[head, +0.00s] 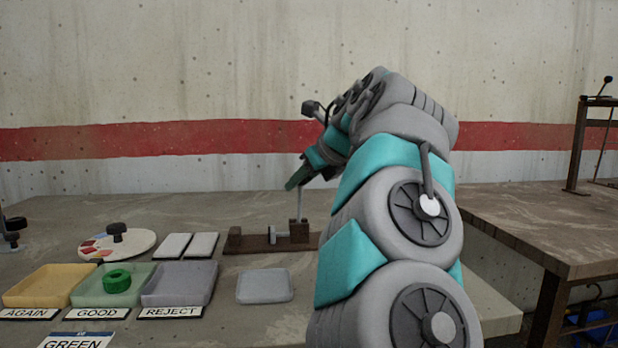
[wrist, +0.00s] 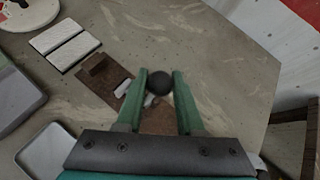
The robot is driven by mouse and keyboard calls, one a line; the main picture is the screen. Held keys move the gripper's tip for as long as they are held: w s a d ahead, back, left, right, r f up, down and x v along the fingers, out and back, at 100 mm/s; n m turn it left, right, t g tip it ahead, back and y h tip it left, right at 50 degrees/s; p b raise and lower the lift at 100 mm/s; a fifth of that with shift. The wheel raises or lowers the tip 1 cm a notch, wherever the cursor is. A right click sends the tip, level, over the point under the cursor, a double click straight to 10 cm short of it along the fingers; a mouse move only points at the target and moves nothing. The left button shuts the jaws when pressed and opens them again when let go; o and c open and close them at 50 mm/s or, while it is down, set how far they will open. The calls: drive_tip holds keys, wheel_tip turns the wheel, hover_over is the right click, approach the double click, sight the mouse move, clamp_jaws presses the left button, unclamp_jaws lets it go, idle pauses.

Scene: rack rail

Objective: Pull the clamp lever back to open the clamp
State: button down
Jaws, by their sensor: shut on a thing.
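The clamp is a brown wooden base (head: 262,246) on the table with an upright block at its left end and a grey jaw (head: 280,237). A grey lever (head: 302,206) stands nearly upright from the block at its right. My gripper (head: 298,180) is at the lever's top, its green fingers angled down. In the wrist view my gripper (wrist: 159,84) is shut on the lever's black ball knob (wrist: 158,82), between the fingertips. The base (wrist: 98,82) and pale jaw (wrist: 123,87) lie below it. My fingers hide the knob in the head view.
Yellow, green and grey trays (head: 180,285) stand at the front left, with a green ring (head: 117,281) in the green one. A small grey tray (head: 264,286) lies before the clamp. Two white plates (head: 187,246) and a round palette (head: 117,244) lie left. Another table (head: 545,220) stands right.

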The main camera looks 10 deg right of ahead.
drive_tip(key=shift+a+r+h, duration=0.15)
drive_tip(key=shift+a+h, duration=0.15)
idle(0.4)
drive_tip(key=c, duration=0.5)
unclamp_jaws()
drive_tip(key=shift+c, duration=0.2)
drive_tip(key=v, duration=0.7)
drive_tip(key=shift+s+r, duration=0.2)
drive_tip(key=shift+s, duration=0.1)
drive_tip(key=shift+d, duration=0.1)
